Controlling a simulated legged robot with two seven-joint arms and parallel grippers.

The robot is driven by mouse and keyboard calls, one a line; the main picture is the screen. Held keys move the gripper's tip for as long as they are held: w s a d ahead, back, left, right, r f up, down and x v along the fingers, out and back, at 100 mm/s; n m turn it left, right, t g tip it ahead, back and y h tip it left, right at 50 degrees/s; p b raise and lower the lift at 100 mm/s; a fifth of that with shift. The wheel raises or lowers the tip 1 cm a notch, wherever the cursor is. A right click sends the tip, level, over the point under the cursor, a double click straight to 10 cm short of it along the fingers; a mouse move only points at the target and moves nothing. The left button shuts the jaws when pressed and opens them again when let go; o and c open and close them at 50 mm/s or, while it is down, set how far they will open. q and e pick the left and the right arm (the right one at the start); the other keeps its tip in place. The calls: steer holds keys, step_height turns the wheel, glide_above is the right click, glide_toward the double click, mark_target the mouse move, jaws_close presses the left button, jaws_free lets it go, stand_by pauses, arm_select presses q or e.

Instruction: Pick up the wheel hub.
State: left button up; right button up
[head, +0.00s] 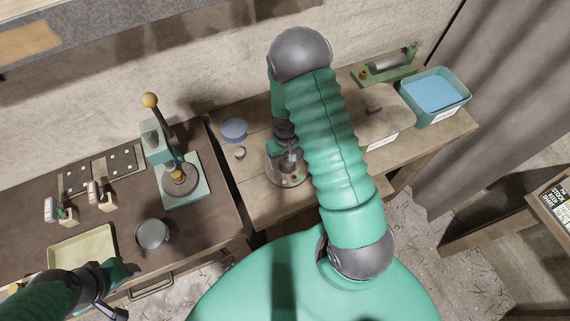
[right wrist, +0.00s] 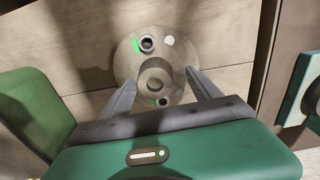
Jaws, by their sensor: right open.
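The wheel hub (right wrist: 152,76) is a round, grey-brown flange with a raised centre boss, small round fittings and green marks. It lies on the wooden bench top in the right wrist view. In the head view its rim (head: 289,182) shows below my right gripper (head: 291,157), and my arm hides part of it.
A blue round lid (head: 234,127) and a small knob (head: 239,153) are left of the hub. A lever press (head: 181,190) stands on the dark bench, with a grey round dish (head: 152,235) in front. A blue-filled bin (head: 436,93) is at the right. Bare wood surrounds the hub.

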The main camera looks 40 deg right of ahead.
steer(key=shift+d+f, duration=0.25)
steer(key=shift+f, duration=0.25)
steer(key=shift+d+f, duration=0.3)
steer(key=shift+d, duration=0.35)
steer(key=shift+c, duration=0.5)
steer(key=shift+w, duration=0.1)
steer(key=shift+c, duration=1.2)
steer(key=shift+a, duration=0.2)
steer(key=shift+c, duration=1.2)
steer(key=shift+a+r, duration=0.15)
steer(key=shift+a, duration=0.25)
steer(key=c, duration=0.5)
steer(key=shift+a, duration=0.15)
steer(key=c, duration=0.5)
steer(key=shift+d, duration=0.55)
arm_select(q)
steer(key=shift+d+r, duration=0.15)
steer(key=shift+d, duration=0.7)
